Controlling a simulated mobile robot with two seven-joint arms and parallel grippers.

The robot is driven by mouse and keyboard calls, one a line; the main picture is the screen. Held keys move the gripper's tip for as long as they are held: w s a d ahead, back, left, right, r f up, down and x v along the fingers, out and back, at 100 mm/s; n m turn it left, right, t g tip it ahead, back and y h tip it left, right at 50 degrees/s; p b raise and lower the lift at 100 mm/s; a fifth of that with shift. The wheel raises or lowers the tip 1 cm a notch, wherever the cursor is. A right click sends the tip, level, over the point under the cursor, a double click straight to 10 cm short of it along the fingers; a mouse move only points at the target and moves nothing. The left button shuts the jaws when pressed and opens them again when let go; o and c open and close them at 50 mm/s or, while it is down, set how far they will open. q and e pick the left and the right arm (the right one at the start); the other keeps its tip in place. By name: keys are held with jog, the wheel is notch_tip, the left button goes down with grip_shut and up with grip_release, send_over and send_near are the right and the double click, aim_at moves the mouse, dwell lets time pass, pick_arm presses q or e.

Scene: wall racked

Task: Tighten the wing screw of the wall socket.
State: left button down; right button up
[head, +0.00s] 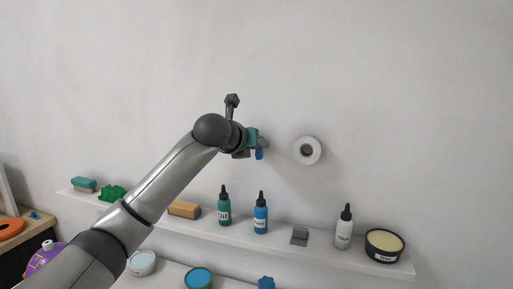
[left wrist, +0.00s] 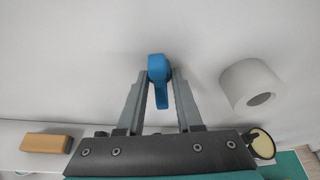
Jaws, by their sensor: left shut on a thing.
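A white round wall socket (head: 307,150) with a dark central hole sticks out from the wall; it also shows at the right in the left wrist view (left wrist: 250,87). My left gripper (head: 262,143) is at the wall, to the left of the socket and apart from it. In the left wrist view its two fingers (left wrist: 160,80) are shut on a blue wing-shaped piece (left wrist: 157,68), which looks like the wing screw. The blue piece (head: 259,154) also shows below the fingers in the head view. Whether it sits in the wall or in a fitting is hidden. My right gripper is out of view.
A white shelf (head: 325,256) runs along the wall below. It carries a teal bottle (head: 224,210), a blue bottle (head: 261,217), a grey block (head: 299,236), a white bottle (head: 344,231), a round tin (head: 384,245) and a tan block (head: 184,209). The wall above is clear.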

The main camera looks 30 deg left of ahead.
pick_arm(q)
jog(key=shift+m+y+b, duration=0.45)
jog(key=shift+m+y, duration=0.15)
jog(key=shift+m, duration=0.3)
jog(key=c, duration=0.8)
grip_release()
jog(key=shift+s, duration=0.1)
jog(key=b+v, duration=0.3)
jog(key=v, duration=1.2)
jog(key=shift+r+b, duration=0.2)
jog(key=shift+b, duration=0.2)
jog(key=shift+d, duration=0.1)
